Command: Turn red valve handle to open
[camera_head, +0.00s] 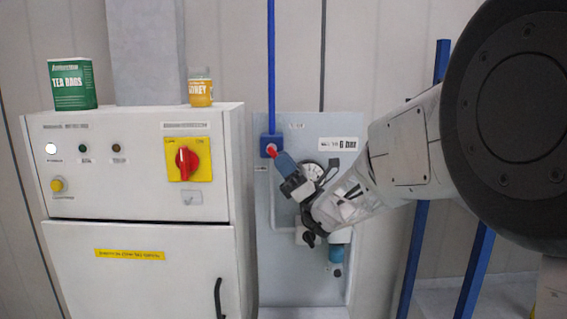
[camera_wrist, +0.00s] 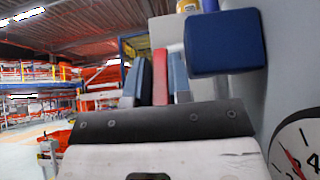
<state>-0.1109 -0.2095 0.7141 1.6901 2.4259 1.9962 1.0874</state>
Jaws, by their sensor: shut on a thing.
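The red valve handle (camera_head: 271,150) shows as a short red piece in front of a blue valve block (camera_head: 264,142) on the grey wall panel. My gripper (camera_head: 279,157) reaches it from the lower right, tilted up and left. In the wrist view the red handle (camera_wrist: 160,76) stands between my two blue-grey fingers (camera_wrist: 160,92), which are shut on it. The blue block (camera_wrist: 225,42) shows just to the right of the fingers. My fingers hide part of the handle in the head view.
A round gauge (camera_wrist: 298,150) is close on the right; it also shows behind my gripper (camera_head: 313,171). A white cabinet (camera_head: 140,285) with a red rotary switch (camera_head: 187,162) stands left. A green tea box (camera_head: 72,85) and yellow container (camera_head: 200,93) sit on top.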

